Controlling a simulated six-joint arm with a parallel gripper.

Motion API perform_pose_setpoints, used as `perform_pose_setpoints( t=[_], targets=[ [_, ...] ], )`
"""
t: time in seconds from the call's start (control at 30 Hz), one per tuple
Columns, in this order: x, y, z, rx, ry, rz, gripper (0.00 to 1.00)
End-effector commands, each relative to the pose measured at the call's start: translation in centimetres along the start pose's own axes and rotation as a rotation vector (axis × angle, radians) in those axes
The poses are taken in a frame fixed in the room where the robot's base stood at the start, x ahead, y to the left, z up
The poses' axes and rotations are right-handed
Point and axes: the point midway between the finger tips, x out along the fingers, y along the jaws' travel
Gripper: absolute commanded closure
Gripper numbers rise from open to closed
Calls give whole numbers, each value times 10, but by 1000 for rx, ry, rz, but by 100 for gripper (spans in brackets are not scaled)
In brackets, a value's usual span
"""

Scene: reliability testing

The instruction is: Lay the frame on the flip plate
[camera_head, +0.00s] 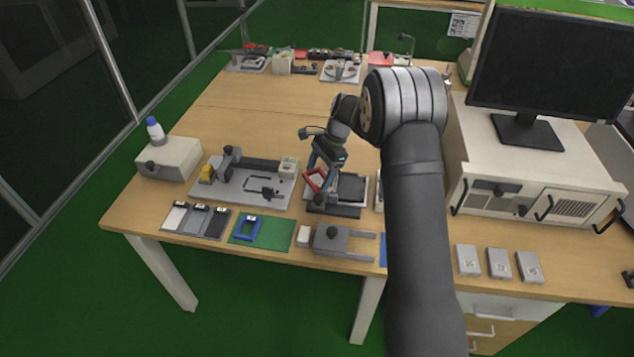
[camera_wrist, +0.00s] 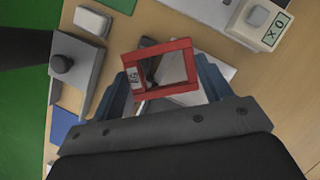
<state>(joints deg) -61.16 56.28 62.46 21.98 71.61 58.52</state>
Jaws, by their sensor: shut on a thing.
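The red frame (camera_head: 309,181) is a small open rectangle with a pale label on one side. In the wrist view the frame (camera_wrist: 188,62) sits between the blue fingers of my gripper (camera_wrist: 160,72), which are shut on its two sides. In the head view my gripper (camera_head: 317,172) holds it tilted, at the left side of a small station with a dark flat plate (camera_head: 351,188). This is probably the flip plate; I cannot tell for sure. Whether the frame touches the station is unclear. The frame and fingers hide part of it in the wrist view.
A grey fixture (camera_head: 225,186) stands left of the station. In front are a green mat (camera_head: 275,235) with a blue frame (camera_head: 248,228), a grey block with a black knob (camera_head: 335,240) and a white block (camera_head: 304,236). A monitor (camera_head: 550,65) stands at the right.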

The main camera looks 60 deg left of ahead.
Motion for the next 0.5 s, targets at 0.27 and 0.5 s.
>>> perform_pose_setpoints(
  t=[0.27, 0.5],
  targets=[
    [-13, -26, -25, 447, 1, -187, 50],
    [-18, -35, -34, 611, 1, -254, 50]
  ],
)
